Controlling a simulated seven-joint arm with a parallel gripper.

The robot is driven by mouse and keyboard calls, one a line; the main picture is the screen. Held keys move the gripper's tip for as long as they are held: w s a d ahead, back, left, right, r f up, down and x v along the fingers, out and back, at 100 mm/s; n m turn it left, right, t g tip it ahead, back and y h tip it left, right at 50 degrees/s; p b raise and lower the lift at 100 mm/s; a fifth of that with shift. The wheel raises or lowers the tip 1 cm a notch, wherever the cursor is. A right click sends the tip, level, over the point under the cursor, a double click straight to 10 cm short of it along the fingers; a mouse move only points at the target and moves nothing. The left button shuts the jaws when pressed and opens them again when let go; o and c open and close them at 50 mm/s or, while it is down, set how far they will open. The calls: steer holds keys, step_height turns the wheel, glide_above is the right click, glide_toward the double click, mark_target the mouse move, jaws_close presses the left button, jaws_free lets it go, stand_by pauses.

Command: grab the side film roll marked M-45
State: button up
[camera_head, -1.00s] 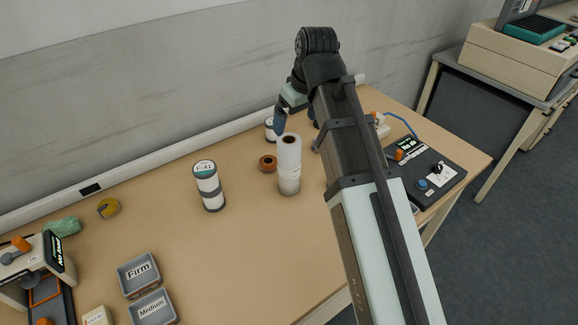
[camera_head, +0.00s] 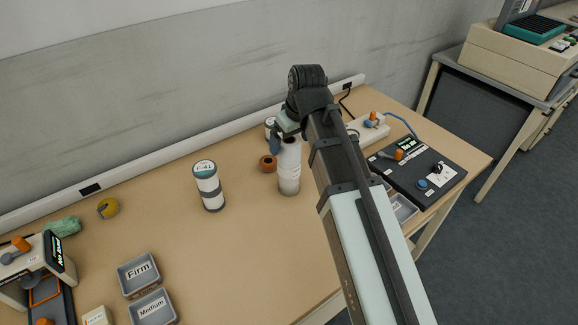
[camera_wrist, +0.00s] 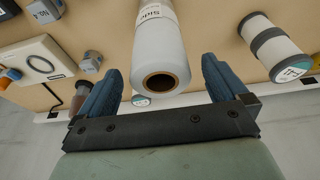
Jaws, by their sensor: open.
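A tall white film roll (camera_head: 289,175) stands upright near the back middle of the table. In the wrist view the roll (camera_wrist: 160,40) shows the word "Side" and a brown core in its near end; I cannot read M-45. My gripper (camera_head: 278,142) is at the roll's top, on its left side in the head view, and hides part of it. In the wrist view my gripper (camera_wrist: 162,66) is open and empty, with one blue finger on each side of the roll's end. I see gaps at both sides, and cannot tell the depth between them.
A banded roll marked F-41 (camera_head: 209,188) stands to the left.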

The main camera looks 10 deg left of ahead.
mark_target(289, 166)
steer(key=shift+x, duration=2.55)
jaws_close()
